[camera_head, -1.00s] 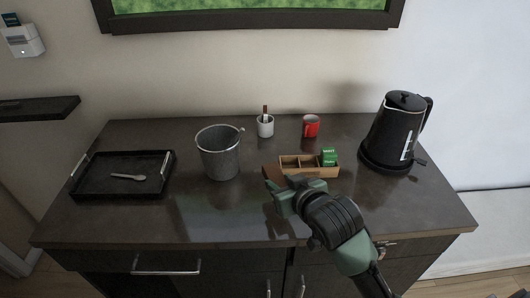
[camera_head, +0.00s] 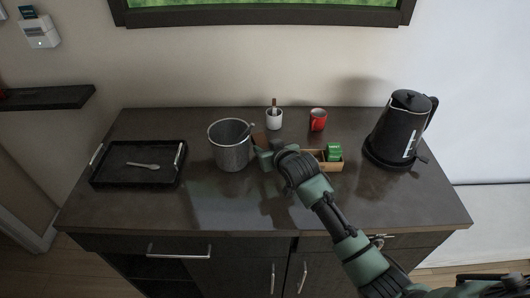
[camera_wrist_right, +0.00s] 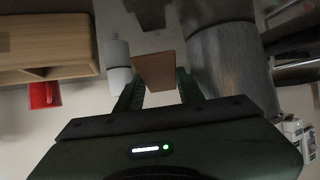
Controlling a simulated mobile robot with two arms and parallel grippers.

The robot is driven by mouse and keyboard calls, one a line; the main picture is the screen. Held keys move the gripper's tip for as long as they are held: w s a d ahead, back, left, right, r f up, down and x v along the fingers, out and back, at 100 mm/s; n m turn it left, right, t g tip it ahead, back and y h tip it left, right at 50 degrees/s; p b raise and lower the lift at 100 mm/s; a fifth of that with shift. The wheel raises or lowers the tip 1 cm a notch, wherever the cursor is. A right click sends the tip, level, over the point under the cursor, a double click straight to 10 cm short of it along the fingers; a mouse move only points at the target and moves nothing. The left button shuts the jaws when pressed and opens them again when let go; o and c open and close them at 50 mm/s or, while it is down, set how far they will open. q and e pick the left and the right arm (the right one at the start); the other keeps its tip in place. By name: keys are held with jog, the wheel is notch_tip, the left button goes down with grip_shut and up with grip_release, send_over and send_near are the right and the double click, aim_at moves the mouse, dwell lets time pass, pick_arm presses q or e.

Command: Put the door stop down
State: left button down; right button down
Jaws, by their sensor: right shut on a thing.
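The door stop (camera_wrist_right: 154,71) is a brown wooden piece held between the fingers of my right gripper (camera_wrist_right: 160,88) in the wrist view. In the head view the door stop (camera_head: 259,139) shows as a small brown patch at the fingertips, mostly hidden by the hand. My right gripper (camera_head: 264,152) is shut on it, just right of the grey bucket and left of the wooden box. I cannot tell how high the door stop is above the counter. My left gripper is not in view.
The dark counter (camera_head: 230,205) is clear in front. Around the hand are the grey bucket (camera_head: 229,154), the wooden box (camera_head: 329,166) with green packets, a white cup (camera_head: 274,121) and a red mug (camera_head: 318,120). A black tray (camera_head: 115,178) stands left, a kettle (camera_head: 396,128) right.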

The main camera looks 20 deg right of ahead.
jog(key=shift+w, duration=0.35)
jog(key=shift+f, duration=0.35)
notch_tip(320, 180, down, 2)
jog(key=shift+s+f+p, duration=0.1)
jog(key=shift+p, duration=0.4)
jog(key=shift+f, duration=0.3)
jog(key=shift+f, duration=0.15)
jog(key=c, duration=0.9)
grip_release()
